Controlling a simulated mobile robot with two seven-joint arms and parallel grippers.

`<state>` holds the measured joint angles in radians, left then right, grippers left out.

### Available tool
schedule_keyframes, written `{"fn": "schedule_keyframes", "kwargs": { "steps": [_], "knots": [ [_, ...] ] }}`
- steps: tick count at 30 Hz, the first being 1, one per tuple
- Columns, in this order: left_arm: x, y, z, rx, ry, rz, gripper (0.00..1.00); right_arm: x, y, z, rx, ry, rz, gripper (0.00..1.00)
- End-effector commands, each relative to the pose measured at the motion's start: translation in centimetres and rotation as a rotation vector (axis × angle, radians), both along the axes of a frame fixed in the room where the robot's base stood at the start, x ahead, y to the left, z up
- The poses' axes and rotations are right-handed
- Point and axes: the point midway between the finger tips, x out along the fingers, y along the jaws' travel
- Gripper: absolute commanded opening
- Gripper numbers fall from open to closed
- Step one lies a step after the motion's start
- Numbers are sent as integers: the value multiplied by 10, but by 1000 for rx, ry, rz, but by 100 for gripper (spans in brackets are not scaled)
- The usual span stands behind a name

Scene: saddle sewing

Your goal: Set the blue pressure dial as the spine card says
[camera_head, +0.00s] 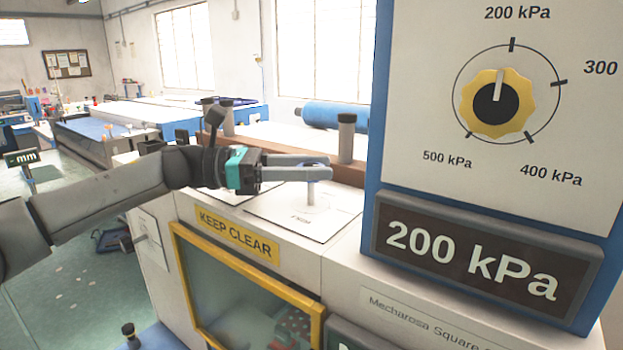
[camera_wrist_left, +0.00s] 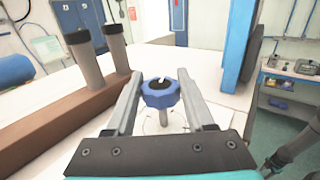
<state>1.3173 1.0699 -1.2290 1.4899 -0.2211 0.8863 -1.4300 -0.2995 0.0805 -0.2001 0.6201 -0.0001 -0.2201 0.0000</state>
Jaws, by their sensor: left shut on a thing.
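My left gripper (camera_head: 322,167) is over the white machine top and shut on a blue scalloped knob (camera_wrist_left: 160,95). The knob has a dark centre with a white pointer mark and sits on a thin stem (camera_head: 310,194) above a pale plate. In the head view the fingers hide most of the knob. On the panel at right is a yellow dial (camera_head: 483,115) with a black centre; its white pointer is up at 200 kPa. The display (camera_head: 472,262) below reads 200 kPa. No readable spine card shows.
Grey posts (camera_head: 346,138) stand on a brown bar just behind my left gripper. The tall blue-edged panel (camera_head: 405,60) rises close to the right of it. A yellow-framed window (camera_head: 252,275) marked KEEP CLEAR is below. A blue roll (camera_head: 333,114) lies farther back.

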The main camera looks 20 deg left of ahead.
Motion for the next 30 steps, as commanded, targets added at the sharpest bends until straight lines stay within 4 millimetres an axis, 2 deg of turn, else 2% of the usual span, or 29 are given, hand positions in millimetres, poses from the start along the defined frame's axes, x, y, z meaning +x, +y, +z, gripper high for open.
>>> {"fn": "schedule_keyframes", "kwargs": {
  "steps": [3,12,30],
  "knots": [
    [1,-1,-2,-6,-1,-73,0,0,0,-11,0,0,0,50],
    [0,-1,0,-6,0,-212,0,0,0,-24,0,1,0,50],
    [-1,-1,2,-5,0,-284,0,0,0,-30,0,1,0,50]
  ]
}}
